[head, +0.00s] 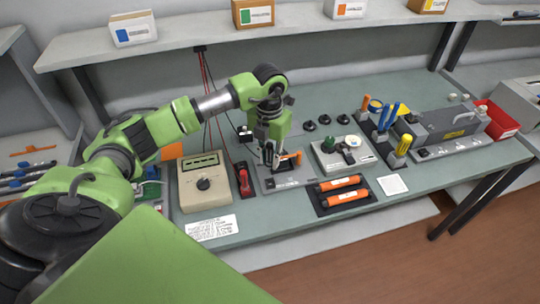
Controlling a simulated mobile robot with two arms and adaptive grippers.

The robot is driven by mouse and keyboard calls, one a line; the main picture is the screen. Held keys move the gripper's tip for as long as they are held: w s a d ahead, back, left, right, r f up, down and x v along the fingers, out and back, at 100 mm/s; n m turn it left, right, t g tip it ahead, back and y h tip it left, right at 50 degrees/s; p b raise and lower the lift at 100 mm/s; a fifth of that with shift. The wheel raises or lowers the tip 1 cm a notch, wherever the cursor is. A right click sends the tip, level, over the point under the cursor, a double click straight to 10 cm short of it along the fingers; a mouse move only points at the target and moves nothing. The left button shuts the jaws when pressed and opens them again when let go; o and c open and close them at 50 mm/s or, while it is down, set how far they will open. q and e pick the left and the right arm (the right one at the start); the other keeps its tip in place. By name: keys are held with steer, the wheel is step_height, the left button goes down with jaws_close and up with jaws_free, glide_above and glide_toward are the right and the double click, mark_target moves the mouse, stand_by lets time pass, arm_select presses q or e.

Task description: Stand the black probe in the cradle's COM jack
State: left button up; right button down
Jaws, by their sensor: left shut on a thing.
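My left gripper (270,155) reaches down over the grey cradle (300,182) in the middle of the bench. It is shut on a thin dark thing, which I take to be the black probe; the fingers mostly hide it. An orange and black cartridge (292,160) is at the cradle, just right of the fingers. The COM jack is too small to make out, and I cannot tell whether the probe tip touches the cradle. The red probe (243,181) is in a dark holder left of the cradle. My right gripper is not in view.
A beige meter (203,183) stands left of the red probe. Two orange cartridges (342,190) lie on a dark mat right of the cradle. A pale device (345,154) stands behind them. Red and dark leads (207,85) hang from the shelf (190,39). The front bench edge is mostly clear.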

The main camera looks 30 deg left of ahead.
arm_select(q)
steer(key=shift+f, duration=0.4)
steer(key=shift+f+b, duration=1.85)
steer(key=shift+f, duration=0.65)
steer(key=shift+f+b, duration=1)
steer(key=shift+f, duration=0.35)
steer(key=shift+f+b, duration=0.15)
steer(key=shift+b, duration=0.15)
steer(key=o, duration=1)
